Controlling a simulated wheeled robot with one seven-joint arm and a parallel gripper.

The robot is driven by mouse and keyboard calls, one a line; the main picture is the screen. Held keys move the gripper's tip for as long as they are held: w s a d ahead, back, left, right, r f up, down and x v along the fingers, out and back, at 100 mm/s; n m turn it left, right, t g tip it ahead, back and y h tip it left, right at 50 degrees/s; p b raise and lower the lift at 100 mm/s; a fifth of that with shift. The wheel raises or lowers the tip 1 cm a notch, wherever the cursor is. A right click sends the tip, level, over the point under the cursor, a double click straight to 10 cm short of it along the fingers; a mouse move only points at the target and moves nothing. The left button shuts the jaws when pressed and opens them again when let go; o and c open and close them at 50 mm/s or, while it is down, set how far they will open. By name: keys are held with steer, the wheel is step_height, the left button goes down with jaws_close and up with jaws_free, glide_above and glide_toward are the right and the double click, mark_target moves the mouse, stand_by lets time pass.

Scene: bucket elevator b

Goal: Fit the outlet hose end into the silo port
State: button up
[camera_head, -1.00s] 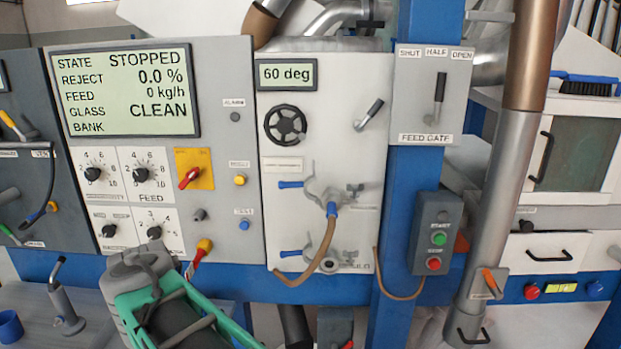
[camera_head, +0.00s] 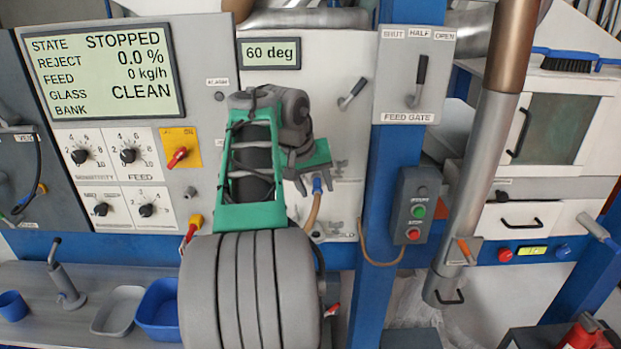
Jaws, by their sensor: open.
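The brown outlet hose (camera_head: 312,212) hangs from a blue collar (camera_head: 317,186) on the pale valve panel (camera_head: 345,130). Its lower end is hidden behind my arm. My gripper (camera_head: 309,182) is open in front of the panel, close to the collar and the upper valve fitting. It holds nothing that I can see; whether it touches the collar I cannot tell. A lower fitting (camera_head: 337,227) shows partly beside my arm, with a partly hidden label ending in "LD" below it. I cannot make out which opening is the silo port.
The feed gate lever (camera_head: 420,80) and the start/stop box (camera_head: 415,205) are right of the valve panel. A large inclined pipe (camera_head: 483,170) stands farther right. Blue bin (camera_head: 160,308) and grey tray (camera_head: 118,310) lie on the lower left bench. My arm covers much of the panel's left side.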

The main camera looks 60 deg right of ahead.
steer(key=shift+d+f, duration=0.3)
steer(key=shift+f, duration=0.25)
steer(key=shift+c, duration=0.5)
jaws_close()
